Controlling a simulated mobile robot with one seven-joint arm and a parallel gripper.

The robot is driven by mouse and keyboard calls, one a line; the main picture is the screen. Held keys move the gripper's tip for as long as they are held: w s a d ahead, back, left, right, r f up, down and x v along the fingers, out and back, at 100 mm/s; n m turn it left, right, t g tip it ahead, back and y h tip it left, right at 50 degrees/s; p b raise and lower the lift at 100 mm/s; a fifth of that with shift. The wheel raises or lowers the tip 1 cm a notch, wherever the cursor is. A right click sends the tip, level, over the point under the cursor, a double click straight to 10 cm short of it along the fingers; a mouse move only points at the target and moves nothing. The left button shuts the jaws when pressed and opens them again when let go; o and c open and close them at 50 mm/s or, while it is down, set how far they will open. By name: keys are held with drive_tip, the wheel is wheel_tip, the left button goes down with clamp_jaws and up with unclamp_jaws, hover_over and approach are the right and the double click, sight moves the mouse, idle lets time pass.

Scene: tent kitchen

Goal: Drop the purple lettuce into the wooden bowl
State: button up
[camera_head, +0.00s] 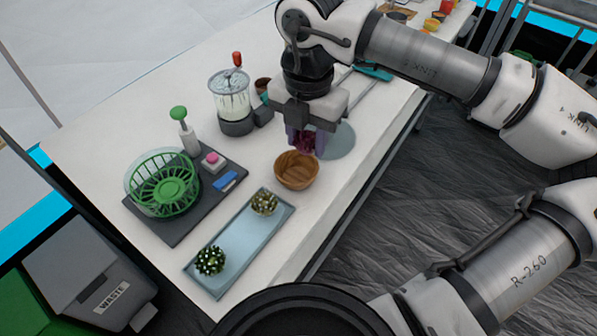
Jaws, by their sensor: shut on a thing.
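The purple lettuce (306,146) is a dark purple clump held between the fingers of my gripper (302,140). My gripper points down and is shut on the lettuce, partly hiding it. The wooden bowl (297,172) is brown and round and stands upright on the white table, just below and slightly left of the lettuce in the picture. The lettuce appears above and behind the bowl's far rim. I cannot tell the exact height between them.
A blue-grey tray (235,245) with two small plants lies in front of the bowl. A green basket (163,184) sits on a dark board (224,190) at left. A glass blender-like jar (232,100) stands behind. A grey round mat (338,141) lies right of my gripper, near the table edge.

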drive_tip(key=o, duration=0.8)
drive_tip(key=shift+r, duration=0.15)
wheel_tip(320, 180, up, 14)
drive_tip(key=shift+f, duration=0.2)
drive_tip(key=shift+s, duration=0.1)
